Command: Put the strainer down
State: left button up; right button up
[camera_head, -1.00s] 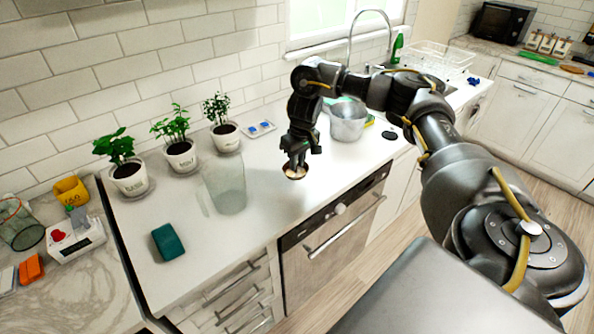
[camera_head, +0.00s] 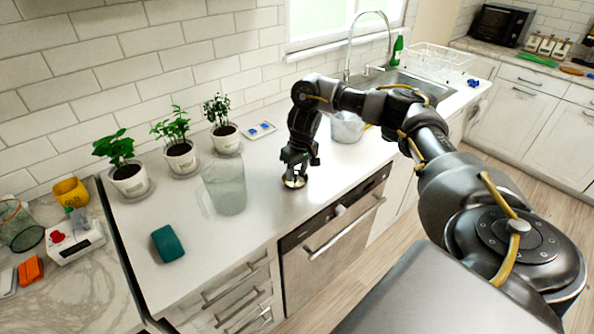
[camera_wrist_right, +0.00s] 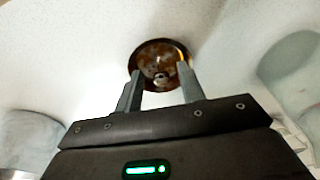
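The strainer (camera_head: 294,182) is a small round brownish metal disc at the counter's front part, right under my right gripper (camera_head: 296,165). It seems to rest on the white counter. In the right wrist view the strainer (camera_wrist_right: 160,56) shows its dark face and a small central knob. The fingers of my right gripper (camera_wrist_right: 160,78) stand apart on either side of that knob, with space between them and it. The gripper hides part of the strainer in the head view. My left gripper is not in view.
A clear glass vessel (camera_head: 225,187) stands left of the strainer, with a teal sponge (camera_head: 168,243) farther left. Several potted plants (camera_head: 181,158) line the wall. The counter (camera_head: 262,212) is bare around the strainer.

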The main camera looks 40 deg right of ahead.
notch_tip(320, 180, up, 12)
jog(key=s+p, duration=0.1)
jog(key=p, duration=0.1)
jog(key=shift+s+d+r, duration=0.15)
jog(key=shift+s+d, duration=0.05)
jog(key=shift+s, duration=0.05)
jog(key=shift+s, duration=0.1)
dwell(0.8)
